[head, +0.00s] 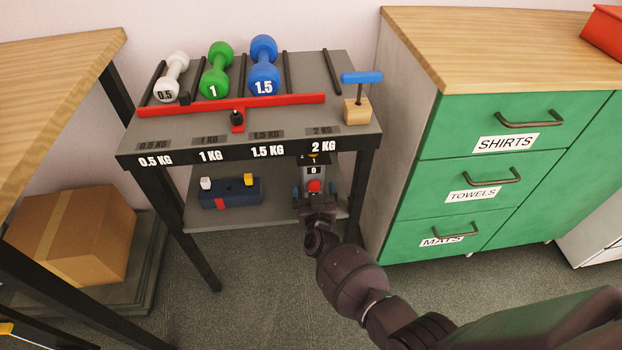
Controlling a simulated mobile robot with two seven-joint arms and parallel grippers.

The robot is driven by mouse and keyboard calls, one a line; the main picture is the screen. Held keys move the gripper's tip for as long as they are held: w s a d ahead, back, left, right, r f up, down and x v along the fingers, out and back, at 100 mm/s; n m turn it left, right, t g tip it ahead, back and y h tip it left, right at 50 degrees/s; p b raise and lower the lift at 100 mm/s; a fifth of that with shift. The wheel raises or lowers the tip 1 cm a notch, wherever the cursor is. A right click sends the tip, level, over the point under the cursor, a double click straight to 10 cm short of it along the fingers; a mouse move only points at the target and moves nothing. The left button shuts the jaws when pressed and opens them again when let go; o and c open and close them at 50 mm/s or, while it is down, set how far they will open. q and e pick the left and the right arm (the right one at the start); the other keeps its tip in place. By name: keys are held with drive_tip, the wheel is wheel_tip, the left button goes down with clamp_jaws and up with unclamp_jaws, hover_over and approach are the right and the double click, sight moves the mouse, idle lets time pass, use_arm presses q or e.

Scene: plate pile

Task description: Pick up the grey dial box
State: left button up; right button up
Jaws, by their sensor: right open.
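The grey dial box (314,172) stands on the lower shelf of the dark rack, under the 2 KG label. It carries a red knob and small number marks, and its top is partly hidden by the upper shelf's edge. My right gripper (314,191) reaches in from the front at the near side of the box. It is open, with a finger at each side of the box's near end. I cannot tell whether the fingers touch it. My left gripper is not in view.
A dark blue box (231,194) with white and yellow parts lies left on the lower shelf (200,222). Dumbbells, a red bar (280,100) and a blue-handled wooden block (357,110) are on the upper shelf. Green drawers (470,205) stand to the right, a cardboard box (75,235) left.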

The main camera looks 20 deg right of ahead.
drive_tip(key=shift+w+d+f, duration=0.15)
drive_tip(key=shift+w+f, duration=0.15)
drive_tip(key=shift+w, duration=0.1)
drive_tip(key=shift+w+d+r, duration=0.1)
drive_tip(key=shift+w+r, duration=0.2)
drive_tip(key=shift+w, duration=0.15)
drive_tip(key=c, duration=1.1)
drive_tip(key=shift+c, duration=1.1)
drive_tip(key=shift+r, duration=0.1)
